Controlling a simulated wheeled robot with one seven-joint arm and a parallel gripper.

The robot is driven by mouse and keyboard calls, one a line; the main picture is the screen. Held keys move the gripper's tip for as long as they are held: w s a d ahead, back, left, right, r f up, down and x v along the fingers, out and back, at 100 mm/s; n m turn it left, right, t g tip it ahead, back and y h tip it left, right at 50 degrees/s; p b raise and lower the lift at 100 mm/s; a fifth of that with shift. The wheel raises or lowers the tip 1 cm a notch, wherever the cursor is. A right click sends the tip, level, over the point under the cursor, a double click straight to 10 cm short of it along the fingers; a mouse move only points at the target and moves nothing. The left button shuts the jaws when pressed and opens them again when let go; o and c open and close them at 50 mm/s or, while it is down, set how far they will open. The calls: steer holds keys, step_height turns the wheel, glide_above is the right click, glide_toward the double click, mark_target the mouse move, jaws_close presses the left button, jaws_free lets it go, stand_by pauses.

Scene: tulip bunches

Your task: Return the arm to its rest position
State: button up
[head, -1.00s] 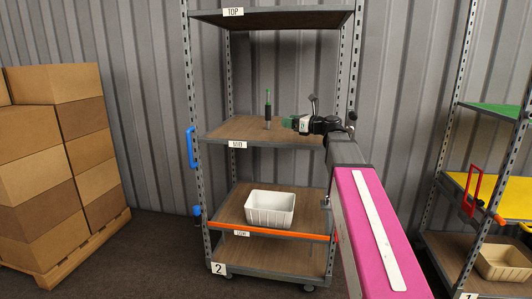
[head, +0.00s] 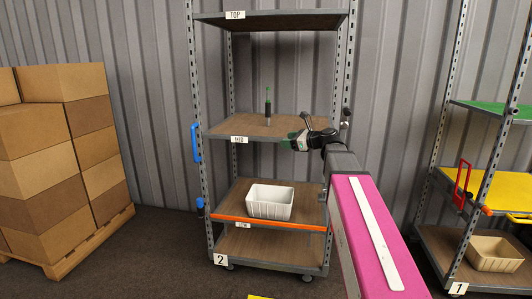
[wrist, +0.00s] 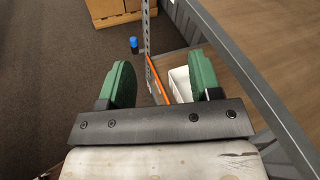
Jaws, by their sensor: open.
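My gripper (head: 291,141) is at the front edge of the MID shelf, with my arm reaching in from the lower right. Its two green fingers stand wide apart in the wrist view (wrist: 163,80), with nothing held between them. A slim dark-wrapped bunch with a green top (head: 268,105) stands upright on the MID shelf (head: 230,128), behind and left of my gripper, apart from it. No bunch shows in the wrist view.
Rack 2 has a TOP shelf (head: 285,20) above. A white crate (head: 270,202) sits on its lower shelf, behind an orange bar (head: 272,224). Stacked cartons (head: 45,165) stand at left. Rack 1 with a yellow shelf (head: 500,195) stands at right. Dark floor lies between.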

steer(key=s+d+f+n+g+h, duration=0.1)
steer(key=s+f+n+g+h, duration=0.3)
steer(key=f, duration=0.9)
steer(key=s+d+f+n+g+h, duration=0.15)
steer(key=s+f+n, duration=0.45)
steer(key=f, duration=0.6)
steer(key=s+d+f+n+g+h, duration=0.1)
steer(key=s+d+f+n+h, duration=0.2)
steer(key=s+f+n, duration=0.3)
steer(key=s+d+f+n+g+h, duration=0.2)
steer(key=s+d+f+n+h, duration=0.2)
steer(key=s+f+n, duration=0.2)
step_height(320, 180, down, 4)
steer(key=shift+s+f, duration=0.2)
steer(key=shift+s, duration=0.75)
